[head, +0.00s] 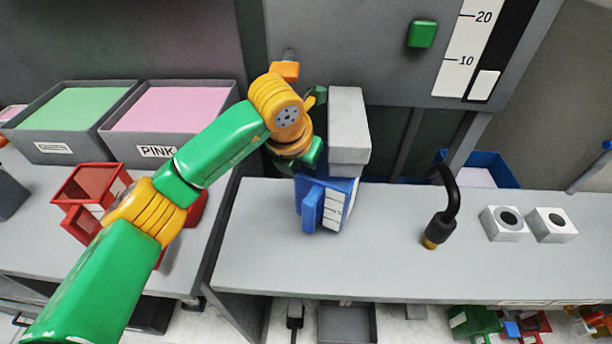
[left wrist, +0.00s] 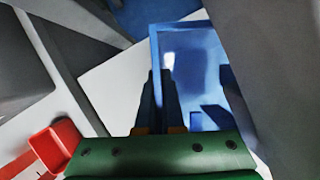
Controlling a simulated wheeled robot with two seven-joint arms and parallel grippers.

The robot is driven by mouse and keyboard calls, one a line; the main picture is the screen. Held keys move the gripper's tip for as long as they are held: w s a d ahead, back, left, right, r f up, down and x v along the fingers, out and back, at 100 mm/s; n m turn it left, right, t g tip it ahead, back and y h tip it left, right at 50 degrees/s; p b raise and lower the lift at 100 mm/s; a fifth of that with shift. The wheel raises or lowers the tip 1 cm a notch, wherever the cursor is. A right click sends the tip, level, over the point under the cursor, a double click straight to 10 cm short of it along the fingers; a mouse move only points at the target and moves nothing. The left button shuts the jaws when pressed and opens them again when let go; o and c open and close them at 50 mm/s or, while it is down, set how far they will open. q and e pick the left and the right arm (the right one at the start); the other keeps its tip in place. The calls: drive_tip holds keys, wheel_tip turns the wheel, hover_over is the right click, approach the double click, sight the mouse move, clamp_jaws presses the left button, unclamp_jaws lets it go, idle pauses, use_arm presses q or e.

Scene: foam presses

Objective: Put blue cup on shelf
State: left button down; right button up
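The blue cup (head: 311,207), with a white scale strip and a handle, is at the left part of the grey worktable in the head view. A grey block hides its top. In the left wrist view the blue cup (left wrist: 204,68) fills the upper middle, its rim edge beside my fingers. My left gripper (left wrist: 159,72) has its two dark fingers close together at the cup's left wall; I cannot tell whether the wall is between them. In the head view its fingers are hidden behind my arm and the block. My right gripper is not in view. No shelf is clearly identifiable.
The grey block (head: 347,150) hangs above the cup. A black bent hose (head: 449,195) and two white blocks with round holes (head: 503,222) (head: 552,224) stand to the right. Red containers (head: 90,182) and foam bins (head: 160,151) are at left. The worktable's middle (head: 385,255) is clear.

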use_arm(q)
wheel_tip(320, 180, down, 3)
drive_tip(key=shift+r+p, duration=0.1)
drive_tip(key=shift+p, duration=0.5)
drive_tip(key=shift+f, duration=0.3)
drive_tip(key=shift+f+b, duration=0.15)
drive_tip(key=shift+b, duration=0.15)
drive_tip(key=c, duration=1)
unclamp_jaws()
drive_tip(key=shift+c, duration=0.2)
drive_tip(key=b+v, duration=0.1)
drive_tip(key=v, duration=1.1)
drive_tip(key=shift+r, duration=0.2)
